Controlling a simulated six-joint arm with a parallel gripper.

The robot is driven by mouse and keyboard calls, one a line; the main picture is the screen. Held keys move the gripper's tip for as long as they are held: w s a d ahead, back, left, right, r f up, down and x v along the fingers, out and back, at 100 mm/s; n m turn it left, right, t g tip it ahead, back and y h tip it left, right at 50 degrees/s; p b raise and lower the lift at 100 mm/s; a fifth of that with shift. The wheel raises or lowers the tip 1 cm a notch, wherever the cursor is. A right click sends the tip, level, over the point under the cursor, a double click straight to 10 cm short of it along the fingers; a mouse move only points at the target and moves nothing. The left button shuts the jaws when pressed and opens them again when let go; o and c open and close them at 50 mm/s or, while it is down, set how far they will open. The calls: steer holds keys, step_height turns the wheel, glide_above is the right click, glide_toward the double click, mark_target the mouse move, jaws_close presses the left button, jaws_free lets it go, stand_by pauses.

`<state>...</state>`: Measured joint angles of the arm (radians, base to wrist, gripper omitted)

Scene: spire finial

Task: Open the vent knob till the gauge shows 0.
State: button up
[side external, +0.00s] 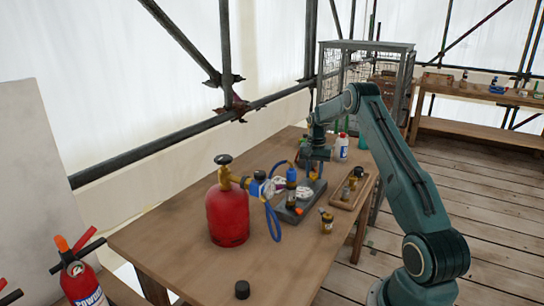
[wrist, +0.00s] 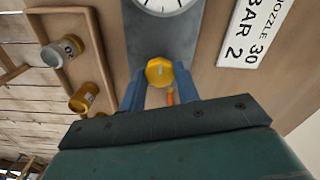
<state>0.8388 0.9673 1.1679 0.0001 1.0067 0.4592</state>
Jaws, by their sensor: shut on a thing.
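In the wrist view a yellow many-sided knob (wrist: 159,71) sits on a grey plate (wrist: 150,38). My gripper (wrist: 160,84) is shut on the knob, with a blue finger on each side of it. A white round gauge (wrist: 165,4) with dark marks is cut off by the top edge; its needle and reading cannot be made out. A small orange part (wrist: 170,98) shows below the knob between the fingers. In the side view my gripper (side external: 316,168) points down over the grey base (side external: 292,214) on the table; the knob is hard to make out there.
A red cylinder (side external: 228,218) with a blue hose (side external: 274,226) stands left of the grey base. A wooden tray (side external: 339,203) with jars and a loose jar (side external: 327,222) lie to the right. A white sign (wrist: 252,30) lies beside the plate. The table front is mostly clear around a black cap (side external: 242,289).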

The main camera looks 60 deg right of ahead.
steer(key=n, duration=1.2)
steer(key=shift+w+r, duration=0.1)
stand_by(0.5)
steer(key=o, duration=1)
steer(key=shift+c, duration=0.2)
